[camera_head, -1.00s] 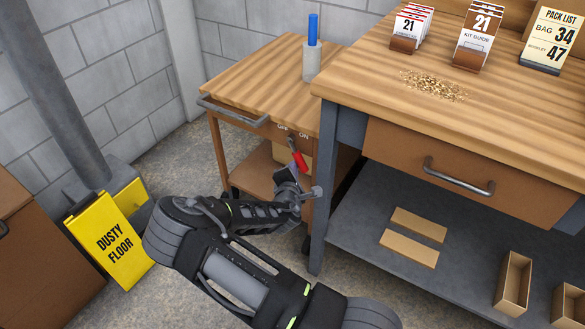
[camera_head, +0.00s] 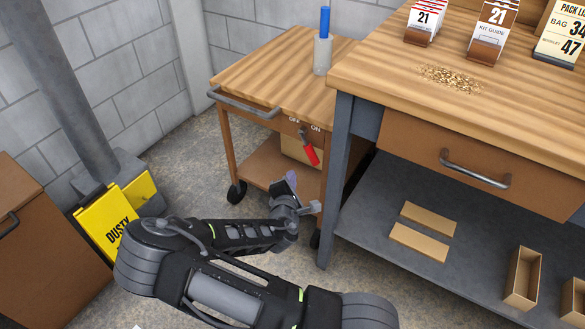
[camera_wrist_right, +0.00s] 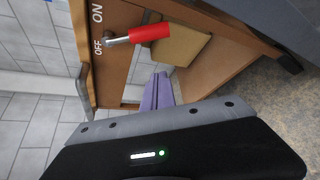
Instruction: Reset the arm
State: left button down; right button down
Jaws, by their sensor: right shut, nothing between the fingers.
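My right gripper (camera_head: 291,183) is shut and empty, held in front of the small wooden cart, below and left of its red-handled switch lever (camera_head: 310,150). The arm reaches in from the bottom of the head view. In the right wrist view the purple-grey fingers (camera_wrist_right: 157,92) are together, apart from the red lever (camera_wrist_right: 150,32). The lever sits beside OFF and ON labels on the cart's front; which label it is set to I cannot tell. My left gripper is not in view.
The cart (camera_head: 262,78) carries a grey holder with a blue stick (camera_head: 324,40). A workbench (camera_head: 400,90) stands at the right, with boxes on its lower shelf. A yellow floor sign (camera_head: 105,228) stands at the left. Bare floor lies between sign and cart.

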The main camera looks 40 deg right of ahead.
jog(key=shift+s+a+r, duration=0.15)
jog(key=shift+s+a, duration=0.25)
dwell(0.3)
